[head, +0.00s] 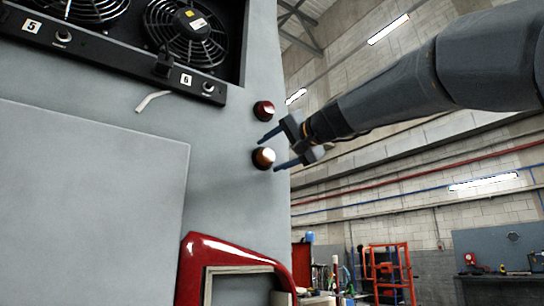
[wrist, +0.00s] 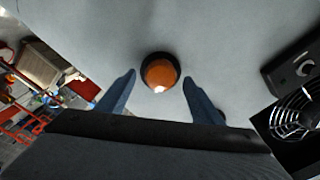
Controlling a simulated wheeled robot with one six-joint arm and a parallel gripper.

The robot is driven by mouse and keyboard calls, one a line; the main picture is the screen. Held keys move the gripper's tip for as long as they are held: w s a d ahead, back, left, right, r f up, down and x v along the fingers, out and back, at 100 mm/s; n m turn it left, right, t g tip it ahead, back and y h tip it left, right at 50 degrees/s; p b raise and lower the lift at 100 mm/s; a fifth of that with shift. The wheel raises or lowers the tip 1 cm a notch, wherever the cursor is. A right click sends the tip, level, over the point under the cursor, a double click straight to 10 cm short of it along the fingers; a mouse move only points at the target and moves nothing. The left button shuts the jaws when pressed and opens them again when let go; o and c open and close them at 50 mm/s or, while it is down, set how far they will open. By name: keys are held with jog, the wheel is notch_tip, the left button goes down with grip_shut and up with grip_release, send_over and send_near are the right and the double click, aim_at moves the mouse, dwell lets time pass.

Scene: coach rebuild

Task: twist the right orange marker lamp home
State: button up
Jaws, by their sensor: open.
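The orange marker lamp (head: 263,158) is a small dome in a dark round base on the grey coach panel, near the panel's right edge. In the wrist view the orange lamp (wrist: 160,74) sits between and just beyond my two fingertips, with clear space on both sides. My gripper (head: 271,151) is open and comes in from the right, its blue fingers pointing at the panel. In the wrist view my gripper (wrist: 160,78) has a finger on each side of the lamp, and neither appears to touch it. How far the lamp is seated cannot be told.
A red lamp (head: 264,110) sits just above the orange one, close to the upper finger. A fan housing (head: 120,75) with numbered switches is at the upper left, with a pale lever (head: 152,100) below it. A red curved trim (head: 235,250) lies below.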

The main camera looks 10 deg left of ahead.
jog(key=b+v, duration=0.3)
jog(key=v, duration=0.4)
dwell(0.4)
